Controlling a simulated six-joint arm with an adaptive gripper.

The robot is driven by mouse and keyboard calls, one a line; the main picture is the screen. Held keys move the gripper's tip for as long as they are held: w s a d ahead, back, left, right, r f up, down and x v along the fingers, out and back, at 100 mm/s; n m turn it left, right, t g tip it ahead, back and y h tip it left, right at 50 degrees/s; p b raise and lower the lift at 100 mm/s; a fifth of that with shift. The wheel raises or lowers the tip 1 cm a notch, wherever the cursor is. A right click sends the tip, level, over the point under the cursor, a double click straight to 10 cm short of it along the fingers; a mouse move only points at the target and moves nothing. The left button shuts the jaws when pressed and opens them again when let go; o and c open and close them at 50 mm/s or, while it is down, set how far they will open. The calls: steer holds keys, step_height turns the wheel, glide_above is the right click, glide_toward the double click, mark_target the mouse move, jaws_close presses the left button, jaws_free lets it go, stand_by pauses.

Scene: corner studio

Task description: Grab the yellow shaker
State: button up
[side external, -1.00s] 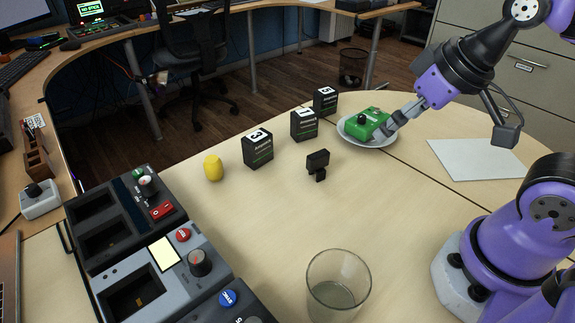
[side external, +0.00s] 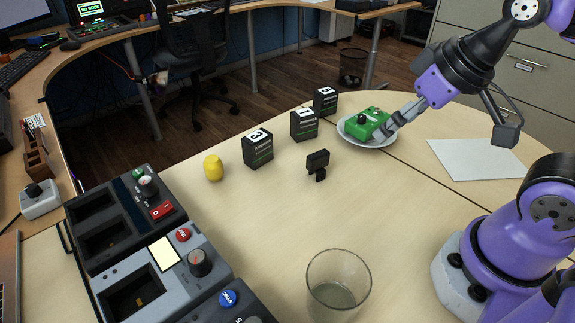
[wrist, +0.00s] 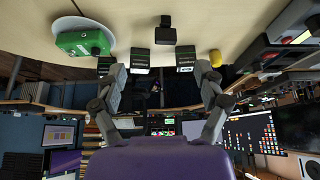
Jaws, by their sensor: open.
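The yellow shaker (side external: 213,168) is a small egg-like or barrel shape standing on the table, left of the black box marked 3. It also shows in the wrist view (wrist: 215,58), at the upper right beyond my fingers. My gripper (side external: 391,124) is at the plate's right side in the side view, by the green pedal (side external: 373,122), far to the right of the shaker. In the wrist view my gripper (wrist: 158,78) has its fingers spread wide with nothing held between them. Whether a finger touches the pedal cannot be told.
The pedal sits on a white plate (side external: 352,138). Black numbered boxes (side external: 257,149) (side external: 304,124) (side external: 325,100) stand in a row between shaker and plate. A small black object (side external: 318,162) stands in front.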

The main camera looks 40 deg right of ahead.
mark_target(218, 171)
steer(key=w+a+f+n+t+h, duration=0.1)
steer(key=w+a+f+n, duration=0.2)
steer(key=w+n, duration=0.3)
steer(key=w+a+f+n+t+h, duration=0.1)
steer(key=w+a+f+n, duration=0.3)
steer(key=n, duration=0.6)
steer(key=w+a+f+n+t, duration=0.3)
steer(key=w+n, duration=0.4)
steer(key=n, duration=0.2)
steer(key=shift+w+a+f+h, duration=0.15)
steer(key=shift+w+f+h, duration=0.1)
steer(key=shift+w+h, duration=0.15)
steer(key=a+f+n+t, duration=0.1)
steer(key=a+n, duration=0.1)
steer(key=n, duration=0.1)
steer(key=a+f+n+t+y, duration=0.1)
steer(key=a+n, duration=0.1)
steer(key=n, duration=0.1)
steer(key=a+f+n+y, duration=0.1)
steer(key=a+n, duration=0.1)
steer(key=n, duration=0.2)
steer(key=shift+w+a+f+t, duration=0.25)
steer(key=shift+a+f+t, duration=0.05)
steer(key=shift+a+t, duration=0.1)
steer(key=x, duration=0.3)
steer(key=shift+w+f, duration=0.15)
steer(key=shift+w, duration=0.2)
steer(key=shift+x, duration=3.2)
steer(key=shift+a, duration=0.2)
steer(key=c, duration=1.2)
